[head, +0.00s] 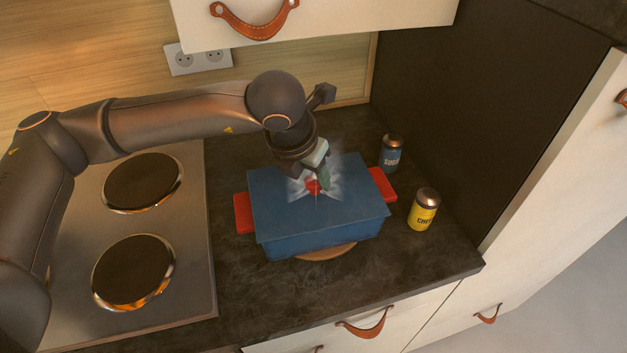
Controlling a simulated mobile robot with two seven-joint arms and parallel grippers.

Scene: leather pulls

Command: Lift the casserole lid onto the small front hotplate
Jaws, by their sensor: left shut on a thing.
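The blue casserole (322,242) has red side handles and stands on a round wooden board (327,253) on the dark counter. Its flat blue lid (348,212) lies on top of it, with a red knob (313,187) in the middle. My left gripper (314,184) reaches down from above and is shut on the knob. The fingertips partly hide the knob. The front hotplate (133,272) is at the left on the steel hob and looks bare. My right gripper is not in view.
A rear hotplate (142,182) is behind the front one on the hob (195,235). A blue can (391,153) and a yellow can (423,210) stand right of the casserole. A wall cabinet (330,22) hangs above. Bare counter (235,285) lies between hob and casserole.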

